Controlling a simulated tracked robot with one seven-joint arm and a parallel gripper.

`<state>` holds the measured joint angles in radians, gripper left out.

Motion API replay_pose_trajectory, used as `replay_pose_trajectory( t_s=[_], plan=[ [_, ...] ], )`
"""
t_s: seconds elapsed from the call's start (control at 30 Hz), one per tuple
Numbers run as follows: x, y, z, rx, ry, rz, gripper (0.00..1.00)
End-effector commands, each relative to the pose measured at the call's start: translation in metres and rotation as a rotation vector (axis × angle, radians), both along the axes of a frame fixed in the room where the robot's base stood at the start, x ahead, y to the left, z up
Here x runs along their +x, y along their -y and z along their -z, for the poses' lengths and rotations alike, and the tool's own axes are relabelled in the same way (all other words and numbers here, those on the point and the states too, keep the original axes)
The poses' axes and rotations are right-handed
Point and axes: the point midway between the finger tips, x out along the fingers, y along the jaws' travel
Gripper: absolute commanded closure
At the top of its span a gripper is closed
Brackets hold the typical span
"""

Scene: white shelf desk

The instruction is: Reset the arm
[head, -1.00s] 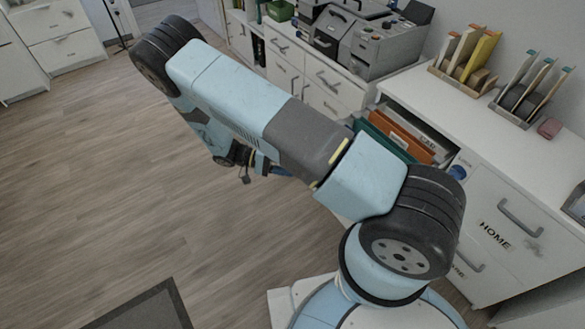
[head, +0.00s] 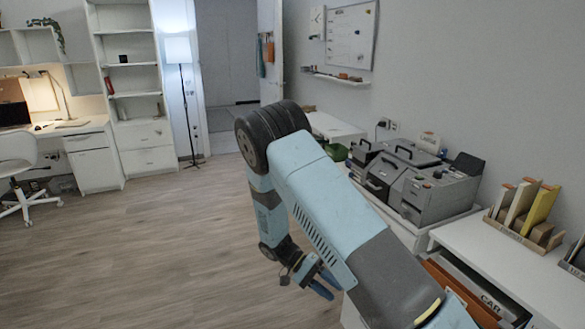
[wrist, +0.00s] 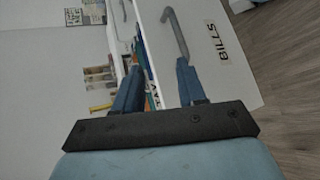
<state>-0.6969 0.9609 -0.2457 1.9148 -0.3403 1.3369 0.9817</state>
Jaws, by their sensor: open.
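My gripper (head: 325,283) hangs low at the end of my bent arm, in front of the white cabinets on the right in the head view. In the wrist view its two blue fingers (wrist: 158,88) are apart with nothing between them. Beyond the fingers, the wrist view shows a white drawer front (wrist: 240,60) marked BILLS with a grey handle (wrist: 176,34). I cannot tell how far the fingertips are from it. My arm hides part of the cabinets in the head view.
A grey machine (head: 415,180) and a file holder (head: 525,215) stand on the white cabinets. Orange folders (head: 465,295) sit lower right. The wooden floor (head: 130,250) on the left is clear. A shelf unit (head: 130,90), floor lamp (head: 180,52) and desk (head: 85,128) stand at the back.

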Motion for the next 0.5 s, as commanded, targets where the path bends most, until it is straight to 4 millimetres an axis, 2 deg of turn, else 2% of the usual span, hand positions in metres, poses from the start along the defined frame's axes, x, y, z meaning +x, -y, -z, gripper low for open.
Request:
replay_pose_trajectory(
  t_s=[0.03, 0.5],
  plan=[
    [0.003, 0.001, -0.014, 0.041, 0.009, 0.013, 0.59],
    [0.006, 0.020, -0.122, 0.382, 0.090, 0.056, 0.59]
  ],
)
